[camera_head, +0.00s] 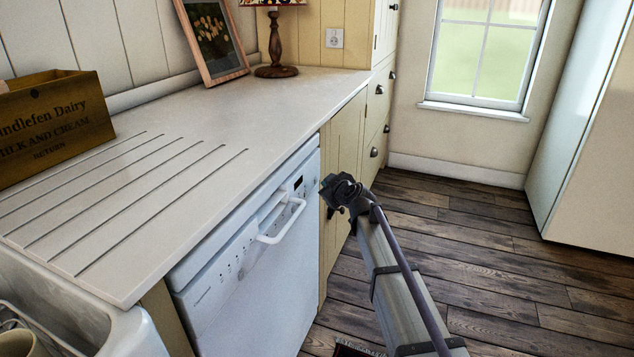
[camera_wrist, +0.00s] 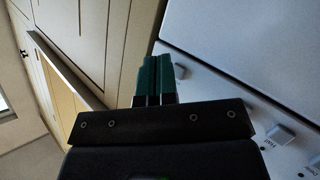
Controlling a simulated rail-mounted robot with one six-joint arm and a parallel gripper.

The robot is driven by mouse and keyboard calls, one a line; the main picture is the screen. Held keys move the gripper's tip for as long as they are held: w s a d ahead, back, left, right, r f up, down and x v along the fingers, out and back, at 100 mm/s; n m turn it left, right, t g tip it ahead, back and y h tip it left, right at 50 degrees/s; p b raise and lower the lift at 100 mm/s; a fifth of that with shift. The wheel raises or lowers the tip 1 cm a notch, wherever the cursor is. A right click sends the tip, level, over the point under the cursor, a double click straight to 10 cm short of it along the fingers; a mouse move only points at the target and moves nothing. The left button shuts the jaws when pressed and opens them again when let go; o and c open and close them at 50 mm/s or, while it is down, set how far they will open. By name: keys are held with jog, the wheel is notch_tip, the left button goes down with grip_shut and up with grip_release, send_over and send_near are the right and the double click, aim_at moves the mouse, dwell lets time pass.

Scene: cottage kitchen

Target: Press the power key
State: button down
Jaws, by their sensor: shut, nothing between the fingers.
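The white dishwasher (camera_head: 255,285) stands under the counter, its control panel (camera_head: 228,262) along the top front edge with a handle (camera_head: 285,222), a small dark display (camera_head: 298,182) and several small keys. My gripper (camera_head: 325,187) is in front of the panel's right end in the head view. In the wrist view the green fingers of my gripper (camera_wrist: 158,72) are shut together and empty. A pale key (camera_wrist: 180,71) shows just right of the fingertips, and another key (camera_wrist: 280,134) lies lower right. I cannot read which key is the power key, nor tell whether the fingertips touch the panel.
The counter (camera_head: 270,110) above holds a wooden crate (camera_head: 50,125), a picture frame (camera_head: 212,38) and a lamp (camera_head: 276,50). Cream cupboards (camera_head: 345,150) adjoin the dishwasher on the right. A white sink (camera_head: 60,300) is at lower left.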

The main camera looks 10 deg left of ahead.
jog(key=s+d, duration=0.1)
jog(key=d, duration=0.5)
jog(key=shift+s, duration=0.15)
